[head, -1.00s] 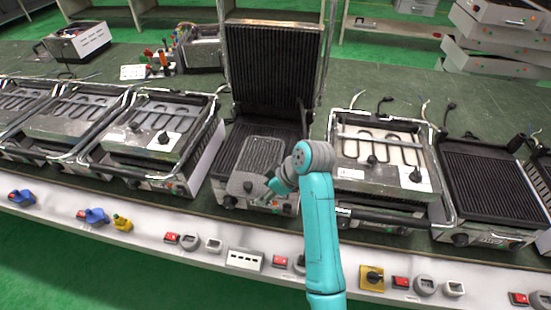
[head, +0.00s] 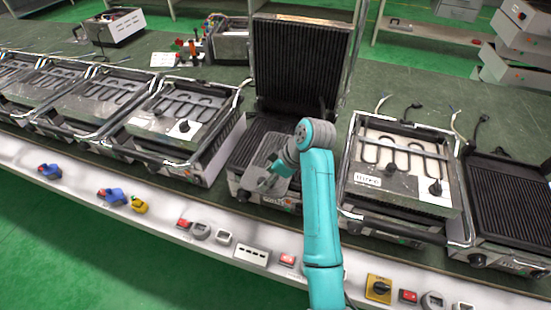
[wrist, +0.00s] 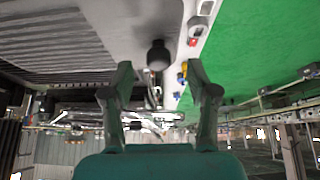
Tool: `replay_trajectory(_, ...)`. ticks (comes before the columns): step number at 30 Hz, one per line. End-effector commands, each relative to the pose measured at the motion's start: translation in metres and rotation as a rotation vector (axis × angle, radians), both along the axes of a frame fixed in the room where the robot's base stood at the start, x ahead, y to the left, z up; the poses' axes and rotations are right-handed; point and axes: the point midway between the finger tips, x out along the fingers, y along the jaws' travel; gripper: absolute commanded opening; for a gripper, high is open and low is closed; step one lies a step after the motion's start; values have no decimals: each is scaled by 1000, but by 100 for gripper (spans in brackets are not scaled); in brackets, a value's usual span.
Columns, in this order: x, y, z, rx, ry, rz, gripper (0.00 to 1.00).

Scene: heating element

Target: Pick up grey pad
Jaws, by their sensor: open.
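The grey pad (head: 255,166) appears as a flat grey plate on the lower ribbed plate of the open contact grill (head: 300,65) in the head view. My teal arm and wrist cover its right part. My gripper (head: 266,181) is over the front part of the pad in that view; whether it touches cannot be told. In the wrist view my gripper (wrist: 161,80) is open, its two fingers wide apart with nothing between them that I can make out as held. The pad is not clearly recognisable in the wrist view.
The open grill's raised lid stands behind the pad. A unit with an exposed heating element (head: 400,165) is close on the right, and another (head: 185,115) on the left. Switches and small parts, including a yellow one (head: 139,204), line the white front ledge.

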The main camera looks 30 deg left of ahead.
Motion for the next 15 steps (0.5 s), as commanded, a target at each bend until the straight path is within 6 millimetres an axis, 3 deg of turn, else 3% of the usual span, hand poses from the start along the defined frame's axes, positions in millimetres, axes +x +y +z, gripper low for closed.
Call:
replay_trajectory(7, -3, 21, -27, -1, 3, 1, 59)
replay_trajectory(15, -4, 25, -34, 0, 1, 0, 59)
